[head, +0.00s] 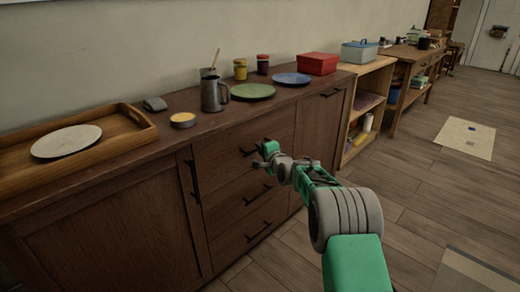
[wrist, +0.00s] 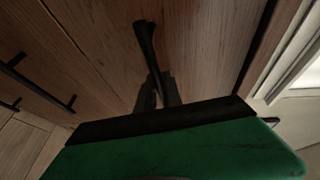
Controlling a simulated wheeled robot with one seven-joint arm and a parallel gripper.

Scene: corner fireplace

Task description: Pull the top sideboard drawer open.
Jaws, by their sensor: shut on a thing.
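The dark wood sideboard (head: 110,225) has a column of three drawers with black bar handles. The top drawer (head: 222,154) looks flush with the front. My gripper (head: 262,152) is at the top drawer's handle (head: 247,153), partly covering it. In the wrist view, my gripper's dark fingers (wrist: 157,92) are shut on that black handle (wrist: 146,42), close to the wood front. The middle drawer (head: 226,205) and bottom drawer (head: 228,243) sit below and look closed.
On the sideboard top stand a wooden tray (head: 108,155) with a plate, a metal jug (head: 212,95), a green plate (head: 252,91), a blue plate (head: 292,79) and a red box (head: 317,64). An open shelf (head: 358,140) stands to the right. The floor in front has free room.

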